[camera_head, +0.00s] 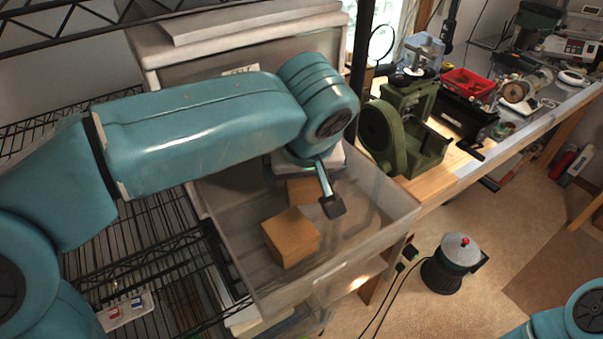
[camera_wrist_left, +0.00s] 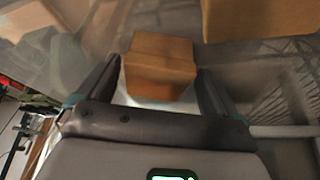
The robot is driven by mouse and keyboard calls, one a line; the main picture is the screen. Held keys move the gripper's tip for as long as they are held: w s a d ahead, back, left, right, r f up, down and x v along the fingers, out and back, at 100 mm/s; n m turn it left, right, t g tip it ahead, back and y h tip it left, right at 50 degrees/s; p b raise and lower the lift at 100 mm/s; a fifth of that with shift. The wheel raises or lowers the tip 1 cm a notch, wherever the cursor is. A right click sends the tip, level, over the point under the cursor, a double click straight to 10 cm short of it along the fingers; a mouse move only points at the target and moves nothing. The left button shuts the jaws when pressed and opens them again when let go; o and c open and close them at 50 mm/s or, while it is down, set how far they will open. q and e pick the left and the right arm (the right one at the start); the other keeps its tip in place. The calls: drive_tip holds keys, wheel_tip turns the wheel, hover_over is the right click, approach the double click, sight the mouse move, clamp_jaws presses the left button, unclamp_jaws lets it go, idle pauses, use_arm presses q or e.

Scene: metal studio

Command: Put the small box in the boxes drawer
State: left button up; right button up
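The boxes drawer (camera_head: 358,253) is a pulled-out, see-through bin. The small brown box (camera_head: 300,191) is inside it, partly hidden under my left gripper. My left gripper (camera_head: 328,200) reaches into the drawer, and one dark finger shows to the right of the box. In the left wrist view, the small box (camera_wrist_left: 158,72) lies between the two spread fingers (camera_wrist_left: 158,75), with slim gaps beside it; contact is not seen. My right gripper is not in view; only a part of my right arm shows at the lower right corner.
A larger brown box (camera_head: 290,237) lies in the drawer nearer the front. It also shows at the top of the left wrist view (camera_wrist_left: 260,18). A green machine (camera_head: 405,130) stands on the bench to the right. A wire shelf (camera_head: 150,245) lies left of the drawer.

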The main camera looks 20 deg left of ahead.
use_arm(q)
drive_tip(key=shift+w+d+r, duration=0.1)
drive_tip(key=shift+r, duration=0.2)
drive_tip(key=v, duration=1.1)
drive_tip(key=shift+s+r+p, duration=0.25)
drive_tip(key=shift+r+p, duration=0.1)
drive_tip(key=shift+p, duration=0.1)
drive_tip(key=shift+w, duration=0.1)
